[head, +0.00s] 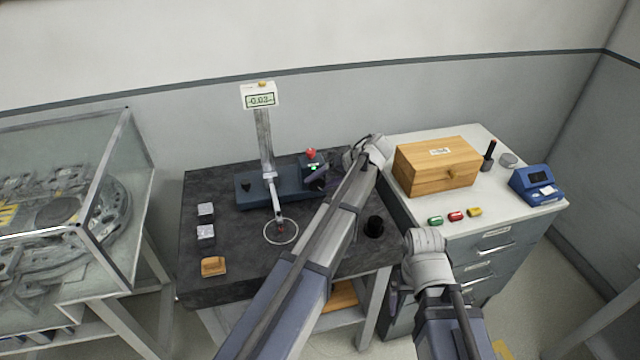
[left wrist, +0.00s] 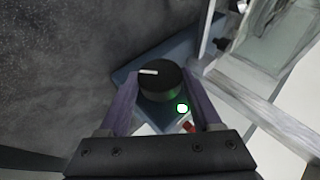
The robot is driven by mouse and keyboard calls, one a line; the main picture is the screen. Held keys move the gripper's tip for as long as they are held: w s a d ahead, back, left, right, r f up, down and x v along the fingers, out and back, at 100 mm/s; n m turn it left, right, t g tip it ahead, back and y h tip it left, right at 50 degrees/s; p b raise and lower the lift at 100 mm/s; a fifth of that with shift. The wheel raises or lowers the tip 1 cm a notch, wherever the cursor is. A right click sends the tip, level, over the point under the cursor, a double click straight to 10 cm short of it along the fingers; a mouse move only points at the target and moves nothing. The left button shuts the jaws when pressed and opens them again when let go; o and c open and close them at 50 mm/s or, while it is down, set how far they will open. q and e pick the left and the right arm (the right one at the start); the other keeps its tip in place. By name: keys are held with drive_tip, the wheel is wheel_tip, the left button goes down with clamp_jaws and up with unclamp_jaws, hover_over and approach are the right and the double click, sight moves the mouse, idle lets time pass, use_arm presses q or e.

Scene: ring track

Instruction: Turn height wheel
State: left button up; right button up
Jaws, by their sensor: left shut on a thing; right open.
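The height wheel is a black knob with a white line (left wrist: 158,84), in the left wrist view between the two fingers of my left gripper (left wrist: 162,76). My left gripper is shut on it. In the head view my left gripper (head: 329,182) is at the right end of the blue gauge base (head: 255,188), and the wheel is largely hidden there. The gauge has an upright column (head: 264,140) and a display (head: 260,100) reading about 0.02; its sign is hard to read. My right gripper (head: 396,306) is open and empty, low in front of the drawer cabinet.
A red button (head: 311,153) and green light are beside the wheel. A ring (head: 281,231) lies under the probe. Metal blocks (head: 205,232), a wooden piece (head: 213,266) and a black cylinder (head: 374,226) stand on the dark table. A wooden box (head: 436,166) sits on the cabinet.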

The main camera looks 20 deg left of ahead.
use_arm(q)
drive_tip(key=shift+s, duration=0.1)
drive_tip(key=o, duration=1.4)
drive_tip(key=shift+c, duration=0.2)
drive_tip(key=shift+r, duration=0.1)
drive_tip(key=shift+d+r+p, duration=0.4)
drive_tip(key=shift+r+p, duration=0.1)
drive_tip(key=shift+p, duration=0.1)
drive_tip(key=p+v, duration=0.4)
drive_tip(key=v, duration=0.2)
drive_tip(key=shift+d, duration=0.25)
